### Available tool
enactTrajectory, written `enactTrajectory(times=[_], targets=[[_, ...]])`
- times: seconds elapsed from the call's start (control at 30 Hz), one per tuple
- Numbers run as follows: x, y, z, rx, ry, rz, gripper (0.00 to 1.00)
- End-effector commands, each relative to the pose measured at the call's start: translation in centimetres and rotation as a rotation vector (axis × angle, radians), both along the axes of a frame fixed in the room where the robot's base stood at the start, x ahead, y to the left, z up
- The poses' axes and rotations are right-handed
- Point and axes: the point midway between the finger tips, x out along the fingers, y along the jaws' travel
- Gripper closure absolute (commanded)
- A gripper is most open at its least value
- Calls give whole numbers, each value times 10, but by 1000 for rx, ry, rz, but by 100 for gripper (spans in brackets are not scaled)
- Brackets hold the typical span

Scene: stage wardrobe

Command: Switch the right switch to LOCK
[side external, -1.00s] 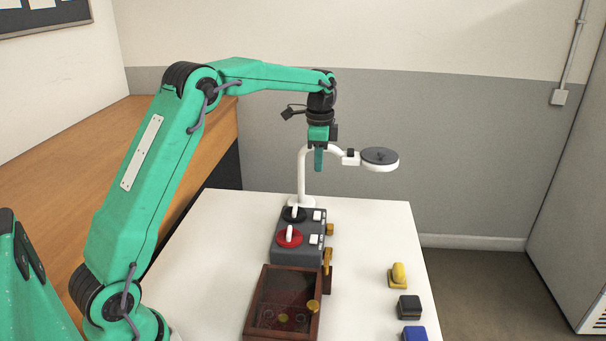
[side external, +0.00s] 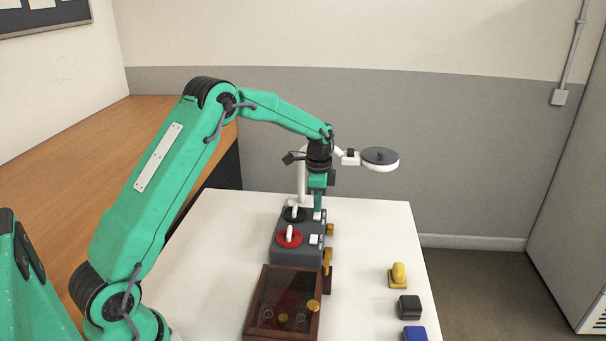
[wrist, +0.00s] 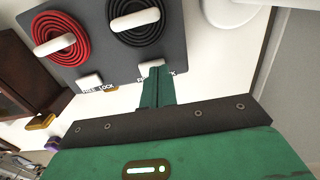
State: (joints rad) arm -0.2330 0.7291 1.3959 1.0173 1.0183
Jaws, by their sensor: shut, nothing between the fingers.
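A dark grey control box (side external: 298,257) stands on the white table. It carries a red dial and a black dial, each with a white handle, and two small white switches. The switch by the black dial, right-hand in the wrist view (wrist: 152,65), is partly covered by my fingers. Its label is mostly hidden. The other switch (side external: 314,239) is by the red dial, with FREE and LOCK printed beside it in the wrist view (wrist: 90,81). My gripper (side external: 317,214) is shut and empty, its tip at the right-hand switch. I cannot tell whether they touch, nor that switch's setting.
The red dial (side external: 290,238) and black dial (side external: 295,214) sit close beside the switches. A white stand with a round disc (side external: 380,160) rises behind the box. A wooden case with a clear top (side external: 262,306) stands in front. Yellow, black and blue blocks lie right.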

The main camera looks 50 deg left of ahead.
Motion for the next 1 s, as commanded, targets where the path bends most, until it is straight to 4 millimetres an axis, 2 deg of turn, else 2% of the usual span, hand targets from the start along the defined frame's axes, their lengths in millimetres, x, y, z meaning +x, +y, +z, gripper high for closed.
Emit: enactTrajectory(times=[0.57,1.0], targets=[[1,1,-11,0,0,0,100],[-2,-2,-11,-1,4,-1,100]])
